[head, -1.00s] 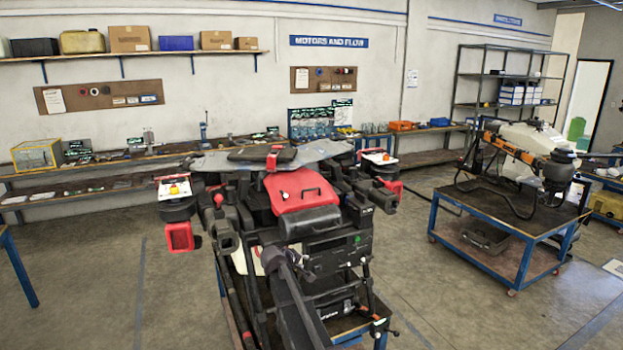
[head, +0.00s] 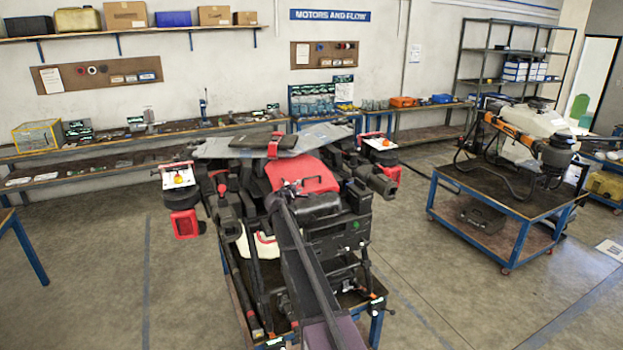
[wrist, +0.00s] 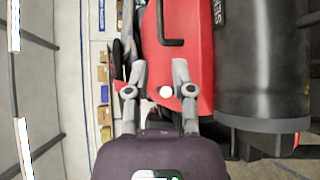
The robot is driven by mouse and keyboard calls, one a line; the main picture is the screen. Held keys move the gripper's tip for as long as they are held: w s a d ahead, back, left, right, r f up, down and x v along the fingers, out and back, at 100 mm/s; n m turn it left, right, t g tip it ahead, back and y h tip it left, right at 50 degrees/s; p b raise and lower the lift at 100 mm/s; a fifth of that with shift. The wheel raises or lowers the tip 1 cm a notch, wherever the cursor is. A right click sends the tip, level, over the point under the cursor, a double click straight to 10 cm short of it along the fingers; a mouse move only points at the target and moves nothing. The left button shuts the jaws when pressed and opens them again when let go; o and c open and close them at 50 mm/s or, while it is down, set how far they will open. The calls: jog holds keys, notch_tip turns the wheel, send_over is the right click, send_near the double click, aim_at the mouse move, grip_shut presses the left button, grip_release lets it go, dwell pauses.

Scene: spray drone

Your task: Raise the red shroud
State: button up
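The red shroud (head: 303,177) sits on top of the drone in the middle of the head view. It looks lowered, and my dark arm link covers part of it from below. In the wrist view the shroud (wrist: 190,75) fills the upper middle, with its black handle (wrist: 166,32) near the top. My gripper (wrist: 159,64) is open and empty in the wrist view. Its two fingers are apart, in front of the shroud's lower left part and short of the handle. Whether they touch the shroud I cannot tell.
A black cylinder (wrist: 262,60) lies right of the shroud in the wrist view. The drone's folded arms and a red-framed part (head: 185,224) flank the shroud. A blue cart (head: 500,215) with another drone stands at right. A workbench (head: 130,147) runs along the wall.

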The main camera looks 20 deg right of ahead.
aim_at(310, 178)
jog(key=shift+w+d, duration=0.1)
jog(key=b+x, duration=0.2)
jog(key=x, duration=1.1)
jog(key=shift+w+d, duration=0.2)
jog(key=shift+w, duration=0.05)
jog(key=shift+c, duration=0.2)
grip_shut()
